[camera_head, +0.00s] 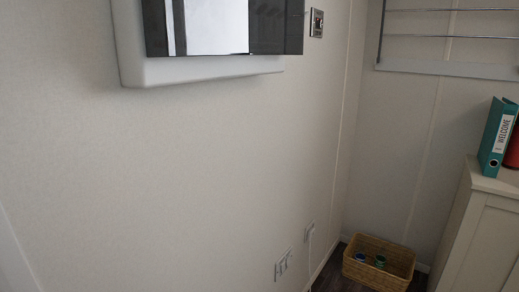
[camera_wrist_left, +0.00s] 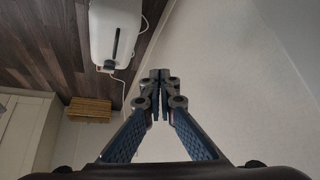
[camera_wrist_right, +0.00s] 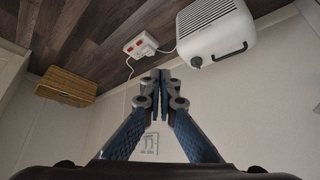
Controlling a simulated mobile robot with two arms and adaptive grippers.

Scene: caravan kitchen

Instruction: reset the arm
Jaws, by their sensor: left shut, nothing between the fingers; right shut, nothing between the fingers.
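My left gripper (camera_wrist_left: 160,76) shows in the left wrist view with its blue fingers meeting at the tips, shut and empty. My right gripper (camera_wrist_right: 161,76) shows in the right wrist view, also shut with nothing between its fingers. Both point out over bare pale wall and touch nothing that I can see. Neither gripper nor arm shows in the head view.
A white cabinet (camera_head: 482,235) with a teal binder (camera_head: 497,138) stands at the right. A wicker basket (camera_head: 362,273) sits in the floor corner. A white appliance (camera_wrist_right: 215,32) and a power strip (camera_wrist_right: 141,45) are on the dark floor (camera_wrist_right: 85,45). A white-framed dark panel (camera_head: 200,68) hangs on the wall.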

